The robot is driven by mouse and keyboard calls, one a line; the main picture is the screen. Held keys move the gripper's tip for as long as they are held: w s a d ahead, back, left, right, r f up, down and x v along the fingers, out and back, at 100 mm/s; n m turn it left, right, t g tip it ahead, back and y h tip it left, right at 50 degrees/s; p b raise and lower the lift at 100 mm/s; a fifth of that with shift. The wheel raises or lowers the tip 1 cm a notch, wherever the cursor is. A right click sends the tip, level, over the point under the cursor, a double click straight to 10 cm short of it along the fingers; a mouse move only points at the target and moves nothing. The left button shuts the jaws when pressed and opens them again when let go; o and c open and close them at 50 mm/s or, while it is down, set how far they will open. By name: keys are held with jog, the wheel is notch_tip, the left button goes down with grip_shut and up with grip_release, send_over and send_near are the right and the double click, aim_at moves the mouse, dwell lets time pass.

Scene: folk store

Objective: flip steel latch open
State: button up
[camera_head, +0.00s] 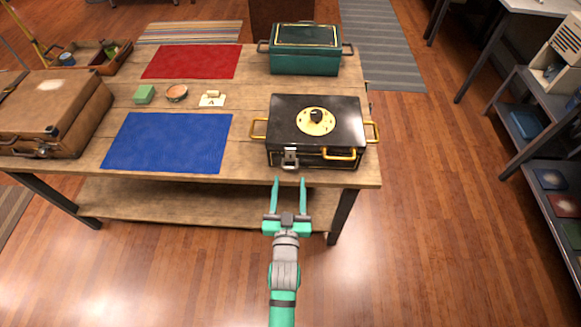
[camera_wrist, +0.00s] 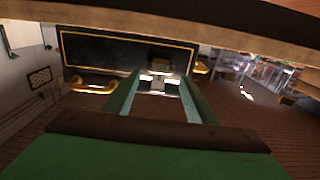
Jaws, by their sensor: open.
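The steel latch (camera_head: 290,157) is on the front face of a black box (camera_head: 345,108) with brass handles, near the table's front right edge. In the wrist view the latch (camera_wrist: 158,80) shows bright between my fingers, on the black front face (camera_wrist: 95,55). My gripper (camera_head: 289,180) is open, with its two green fingers pointing at the box front, just below and in front of the latch. Nothing is between the fingers in the head view. Whether the fingertips touch the box cannot be told. The box lid, with a round brass dial (camera_head: 316,121), looks closed.
A brass front handle (camera_head: 339,154) sits right of the latch. A green box (camera_head: 305,60) stands behind. A blue mat (camera_head: 168,142), red mat (camera_head: 192,62), green block (camera_head: 144,94), small bowl (camera_head: 176,92) and brown suitcase (camera_head: 50,110) lie left. The floor before the table is clear.

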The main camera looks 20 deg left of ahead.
aim_at(291, 167)
jog(key=shift+x, duration=3.4)
jog(key=c, duration=1.2)
